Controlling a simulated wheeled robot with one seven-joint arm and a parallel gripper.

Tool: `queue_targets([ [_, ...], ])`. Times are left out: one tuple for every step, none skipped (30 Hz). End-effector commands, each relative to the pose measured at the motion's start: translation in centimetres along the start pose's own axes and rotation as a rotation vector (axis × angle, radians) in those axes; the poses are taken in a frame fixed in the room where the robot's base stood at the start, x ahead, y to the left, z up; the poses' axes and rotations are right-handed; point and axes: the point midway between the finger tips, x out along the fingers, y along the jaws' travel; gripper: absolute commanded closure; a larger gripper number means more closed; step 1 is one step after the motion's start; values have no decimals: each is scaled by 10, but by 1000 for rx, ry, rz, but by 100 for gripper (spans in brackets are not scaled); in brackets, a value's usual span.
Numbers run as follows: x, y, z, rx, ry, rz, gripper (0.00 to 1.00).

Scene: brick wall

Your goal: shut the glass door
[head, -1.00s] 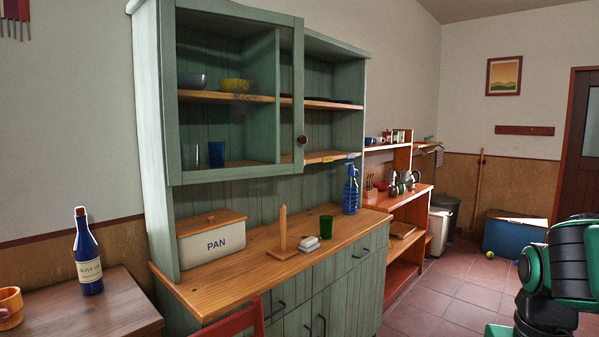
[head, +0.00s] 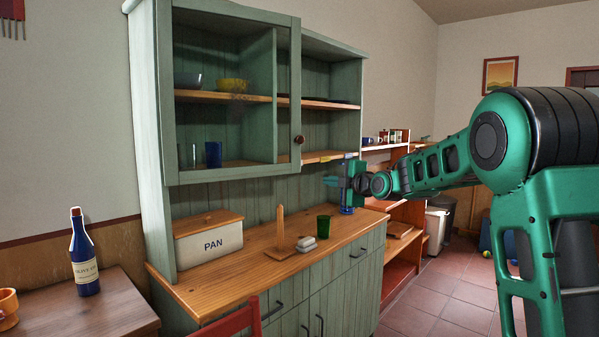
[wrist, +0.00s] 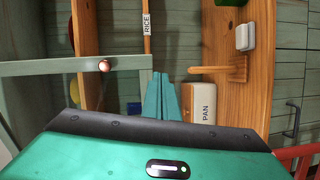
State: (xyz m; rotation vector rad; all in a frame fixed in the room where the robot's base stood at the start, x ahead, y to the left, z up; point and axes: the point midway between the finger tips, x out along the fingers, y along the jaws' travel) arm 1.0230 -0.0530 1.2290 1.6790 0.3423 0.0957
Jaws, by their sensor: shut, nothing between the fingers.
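The glass door (head: 296,95) is on the left part of the green upper cabinet. It stands ajar, its right stile out in front of the shelves, with a round knob (head: 299,140) on that stile. In the wrist view the stile (wrist: 45,67) and knob (wrist: 104,66) lie left of my fingers. My gripper (head: 329,181) is to the right of the door and a little below its lower right corner, fingers pointing left. The fingers (wrist: 161,92) are together and empty. I see no contact with the door.
A blue bottle (head: 347,210) is mostly hidden behind my gripper. The counter (head: 225,285) below holds a PAN box (head: 210,243), a wooden stand (head: 281,240) and a green cup (head: 323,227). Bowls and cups are behind the glass. A red chair (head: 235,322) stands in front.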

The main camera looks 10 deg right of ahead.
Motion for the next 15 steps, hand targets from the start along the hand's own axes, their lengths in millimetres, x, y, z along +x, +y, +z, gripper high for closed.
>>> queue_targets([
  [12, 7, -7, -45, 24, 38, 100],
  [17, 12, -11, -71, 37, 61, 100],
  [22, 16, -15, -97, 49, 84, 100],
  [24, 20, -18, -113, 56, 99, 100],
  [27, 22, -20, -126, 61, 111, 100],
  [30, 24, -22, -137, 66, 122, 100],
  [32, 25, -22, -143, 68, 126, 100],
  [34, 26, -23, -147, 70, 130, 100],
  [37, 27, -24, -150, 71, 133, 100],
  [40, 28, -24, -150, 71, 133, 100],
  [43, 28, -24, -149, 70, 132, 100],
  [49, 28, -24, -149, 70, 132, 100],
  [54, 29, -25, -149, 70, 132, 100],
  [58, 30, -25, -149, 70, 132, 100],
  [66, 30, -26, -149, 70, 131, 100],
])
